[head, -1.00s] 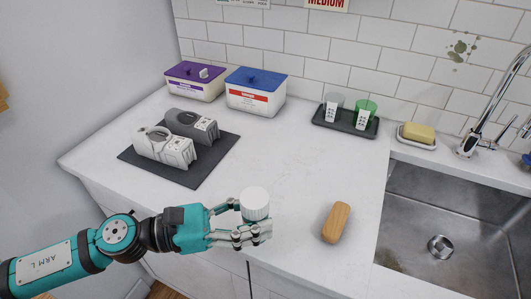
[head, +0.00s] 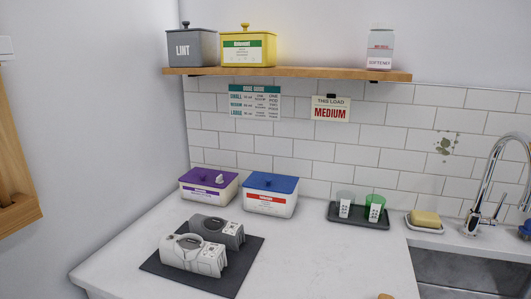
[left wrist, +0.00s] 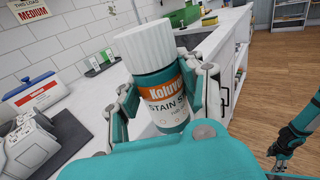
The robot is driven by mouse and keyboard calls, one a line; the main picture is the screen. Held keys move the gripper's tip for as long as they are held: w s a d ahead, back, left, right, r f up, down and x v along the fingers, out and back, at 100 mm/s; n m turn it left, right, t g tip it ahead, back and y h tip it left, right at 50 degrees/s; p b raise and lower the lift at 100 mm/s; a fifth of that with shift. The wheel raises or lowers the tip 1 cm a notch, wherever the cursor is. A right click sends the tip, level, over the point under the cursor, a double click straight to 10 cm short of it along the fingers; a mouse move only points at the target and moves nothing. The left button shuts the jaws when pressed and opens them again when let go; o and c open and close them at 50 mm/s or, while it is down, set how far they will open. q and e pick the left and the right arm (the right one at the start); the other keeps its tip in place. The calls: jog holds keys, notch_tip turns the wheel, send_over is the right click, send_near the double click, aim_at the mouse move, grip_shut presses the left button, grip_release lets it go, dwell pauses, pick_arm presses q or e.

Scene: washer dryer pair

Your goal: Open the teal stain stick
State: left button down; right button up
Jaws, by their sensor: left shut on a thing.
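The stain stick (left wrist: 167,98) is in the left wrist view, with a ribbed white cap (left wrist: 145,46) on top, an orange-and-white label and a teal lower body. My left gripper (left wrist: 168,88) is shut around its body, one finger on each side, and holds it roughly upright with the cap clear of the fingers. Part of my right arm, with what looks like its gripper (left wrist: 279,155), shows at the right edge of that view. It is apart from the stick, and its fingers are too small to read. Neither gripper shows in the head view.
On the white counter (head: 345,258) stand a dark mat (head: 240,277) with two grey devices, a purple-lidded tub (head: 207,188), a blue-lidded tub (head: 270,196) and a tray (head: 338,217) with cups. A soap dish (head: 425,228) and sink (head: 465,275) are at right. A shelf (head: 300,73) hangs above.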

pick_arm(q)
jog(key=shift+a+t, duration=0.1)
jog(key=shift+t, duration=0.2)
jog(key=shift+w+d+f+n+t+y, duration=0.2)
jog(key=shift+w+d+n+t+y, duration=0.1)
jog(key=shift+w+d+n+t, duration=0.25)
jog(key=shift+d+f, duration=0.1)
jog(key=shift+d, duration=0.15)
jog(key=shift+w+a+n+t+y, duration=0.15)
jog(key=shift+n+t+y, duration=0.2)
jog(key=shift+t, duration=0.1)
jog(key=shift+w+a+f+n+t+y, duration=0.15)
jog(key=shift+a+f+n+t+y, duration=0.2)
jog(key=shift+n+t, duration=0.2)
jog(key=shift+w+a+f+n+t+y, duration=0.2)
jog(key=shift+w+f+n+t+y, duration=0.15)
jog(key=shift+n+t+y, duration=0.4)
jog(key=s+a+f+n+t+y, duration=0.1)
jog(key=a+f+n+t+y, duration=0.2)
jog(key=a+y, duration=0.3)
jog(key=s+a+f+n+t+y+p, duration=0.1)
jog(key=a+f+n+t+y, duration=0.2)
jog(key=a+n+y, duration=0.3)
jog(key=shift+s+a+f+n+t+y, duration=0.2)
jog(key=shift+a+n+t+y, duration=0.15)
jog(key=shift+y, duration=0.4)
pick_arm(e)
jog(key=shift+w+d+r, duration=0.2)
jog(key=shift+d+r, duration=0.35)
jog(key=shift+d, duration=0.05)
